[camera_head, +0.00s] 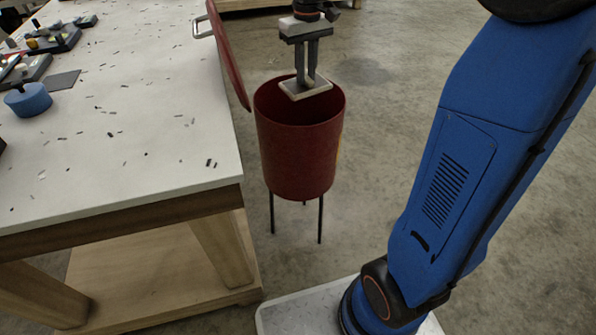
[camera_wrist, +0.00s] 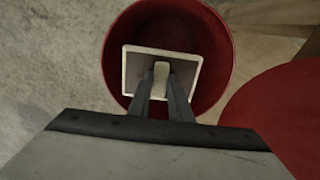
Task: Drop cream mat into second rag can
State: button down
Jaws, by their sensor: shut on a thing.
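My gripper (camera_head: 312,79) is shut on the cream mat (camera_head: 293,91), a small flat rectangle with a pale edge. It is over the open mouth of a red can (camera_head: 298,155) on thin dark legs. In the wrist view the gripper (camera_wrist: 161,72) holds the mat (camera_wrist: 133,72) by a pale raised part in its middle, and the can's rim (camera_wrist: 110,52) surrounds the mat from above. The can's red lid (camera_head: 228,55) stands tilted open at its left. I cannot tell whether this can is the second one; no other can shows.
A pale worktable (camera_head: 140,150) strewn with dark chips stands left of the can. A blue round piece (camera_head: 28,100), a dark flat sheet (camera_head: 62,80) and several small parts lie on it. Concrete floor (camera_head: 390,110) is clear to the can's right.

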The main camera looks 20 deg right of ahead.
jog(key=shift+f, duration=1.4)
jog(key=c, duration=1.5)
grip_release()
jog(key=shift+c, duration=0.2)
jog(key=shift+r, duration=0.1)
notch_tip(320, 180, up, 17)
jog(key=shift+r, duration=0.15)
